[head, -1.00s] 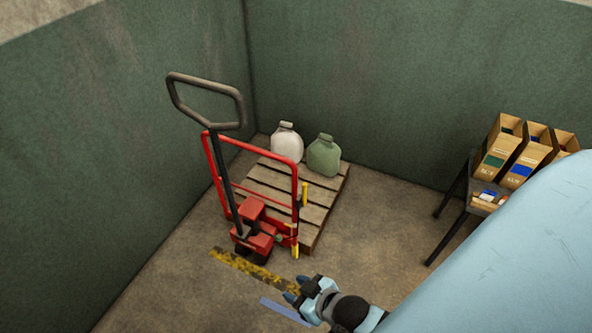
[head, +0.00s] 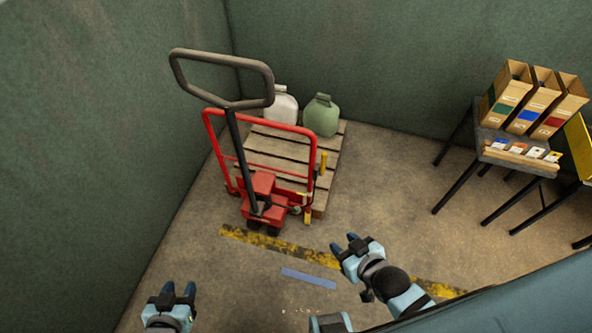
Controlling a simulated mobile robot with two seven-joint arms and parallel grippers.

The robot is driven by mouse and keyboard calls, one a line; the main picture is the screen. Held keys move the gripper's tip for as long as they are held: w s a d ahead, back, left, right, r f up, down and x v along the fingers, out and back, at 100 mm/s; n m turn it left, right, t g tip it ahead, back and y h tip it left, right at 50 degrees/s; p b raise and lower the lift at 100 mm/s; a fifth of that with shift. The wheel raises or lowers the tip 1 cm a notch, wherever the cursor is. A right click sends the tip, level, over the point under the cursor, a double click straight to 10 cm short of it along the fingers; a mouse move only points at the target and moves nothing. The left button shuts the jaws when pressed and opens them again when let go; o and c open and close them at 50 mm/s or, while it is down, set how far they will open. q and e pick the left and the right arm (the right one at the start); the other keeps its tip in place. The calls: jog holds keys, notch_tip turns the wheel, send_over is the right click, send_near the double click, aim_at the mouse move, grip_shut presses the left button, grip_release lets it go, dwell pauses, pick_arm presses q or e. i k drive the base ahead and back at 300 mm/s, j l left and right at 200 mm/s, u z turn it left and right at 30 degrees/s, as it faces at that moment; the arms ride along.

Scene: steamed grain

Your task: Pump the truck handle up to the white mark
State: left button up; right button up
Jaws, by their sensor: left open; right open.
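The red pallet truck (head: 264,197) stands at the left of the head view, its forks toward a wooden pallet (head: 276,157). Its dark grey handle (head: 230,112) rises upright and ends in a loop at the top. I cannot make out a white mark on it; a small yellow part (head: 323,163) shows on the truck's right side. My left gripper (head: 178,290) is open and empty at the bottom left, well below the handle. My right gripper (head: 343,243) is open and empty over the floor, right of and in front of the truck.
A white jug (head: 281,106) and a green jug (head: 321,116) stand on the pallet. A yellow-black floor stripe (head: 270,246) and a blue strip (head: 308,278) lie before the truck. A small table (head: 489,140) with file boxes (head: 537,100) is at right. Green walls close the left and back.

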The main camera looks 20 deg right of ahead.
aim_at(229, 109)
jog(key=i+j+z, duration=0.15)
jog(key=j+z, duration=0.2)
jog(key=i+j+z, duration=0.1)
jog(key=j+z, duration=0.3)
jog(key=j, duration=0.2)
jog(key=j+z, duration=0.35)
jog(key=j, duration=0.6)
